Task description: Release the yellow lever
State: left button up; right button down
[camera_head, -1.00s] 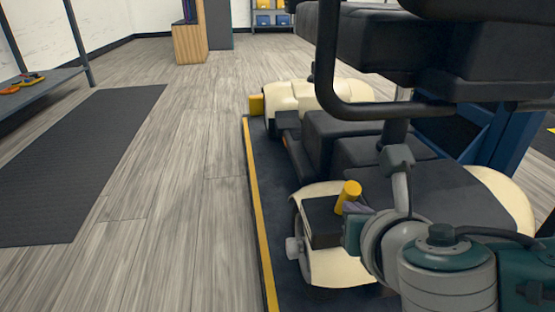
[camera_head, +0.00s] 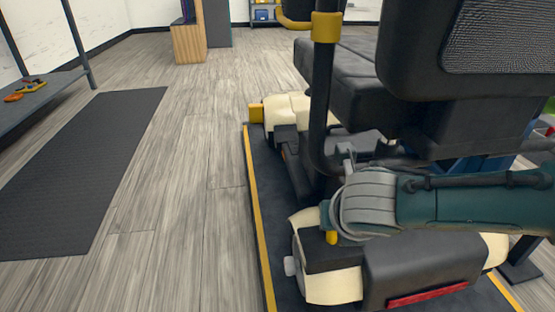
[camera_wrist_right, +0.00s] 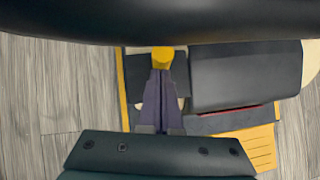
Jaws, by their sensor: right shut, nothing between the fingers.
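The yellow lever (camera_head: 332,237) stands at the rear left of the scooter, on the dark cover of its cream-coloured drive housing. In the head view my right wrist hides much of it. In the head view the fingers are hidden behind the wrist. My left gripper is not in view.
The scooter's black seat and backrest (camera_head: 465,60) hang over my right arm. A black armrest tube (camera_head: 318,110) with a yellow collar stands close beside my wrist. A dark yellow-edged platform (camera_head: 262,215) lies under the scooter.

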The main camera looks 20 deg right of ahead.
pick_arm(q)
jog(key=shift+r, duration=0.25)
pick_arm(e)
jog(key=shift+w+d, duration=0.15)
jog(key=shift+w, duration=0.35)
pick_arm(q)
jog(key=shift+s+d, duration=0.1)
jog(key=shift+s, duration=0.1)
